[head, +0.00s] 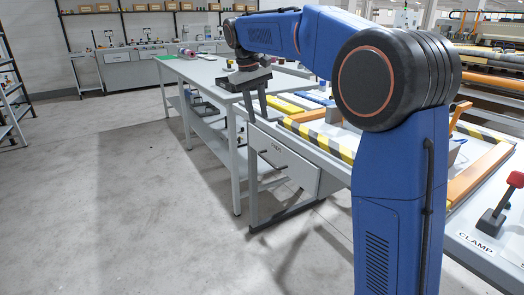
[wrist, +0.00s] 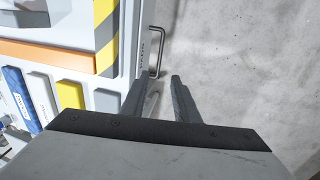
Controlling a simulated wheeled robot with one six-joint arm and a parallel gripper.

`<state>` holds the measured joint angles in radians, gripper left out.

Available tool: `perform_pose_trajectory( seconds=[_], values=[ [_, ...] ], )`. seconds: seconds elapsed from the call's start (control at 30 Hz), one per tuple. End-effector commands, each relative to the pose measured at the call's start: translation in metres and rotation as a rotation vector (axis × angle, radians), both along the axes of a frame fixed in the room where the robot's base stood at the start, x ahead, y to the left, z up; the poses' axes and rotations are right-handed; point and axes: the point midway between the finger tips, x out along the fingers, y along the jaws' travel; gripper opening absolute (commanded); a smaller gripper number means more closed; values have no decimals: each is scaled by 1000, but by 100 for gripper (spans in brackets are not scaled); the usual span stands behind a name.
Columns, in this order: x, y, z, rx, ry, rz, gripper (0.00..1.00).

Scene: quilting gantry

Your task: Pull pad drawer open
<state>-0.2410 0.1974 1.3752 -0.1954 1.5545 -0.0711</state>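The pad drawer (head: 299,172) is a light grey box front labelled PADS, under the edge of the striped worktable. It looks closed, roughly flush with its frame. Its dark bar handle (head: 272,166) stands out from the front; in the wrist view the handle (wrist: 159,52) shows from above, past my fingertips. My gripper (head: 256,114) is above and to the left of the drawer, fingers pointing down. In the wrist view my gripper (wrist: 159,78) has its two fingers apart with nothing between them. The fingers are not touching the handle.
A long grey table (head: 205,70) with a lower shelf stands behind the drawer. Yellow-black striped edging (head: 322,140) runs along the worktable top. A red-knobbed clamp lever (head: 500,203) is at the right. The concrete floor (head: 130,190) at left and in front of the drawer is clear.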

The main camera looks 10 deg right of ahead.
Motion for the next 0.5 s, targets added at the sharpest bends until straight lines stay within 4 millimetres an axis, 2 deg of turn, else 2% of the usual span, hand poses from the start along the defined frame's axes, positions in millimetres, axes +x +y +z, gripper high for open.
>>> perform_pose_trajectory(
  seconds=[0.17,0.5],
  values=[
    [2,-2,-11,-1,1,1,28],
    [4,-12,-66,-1,4,-1,28]
  ],
)
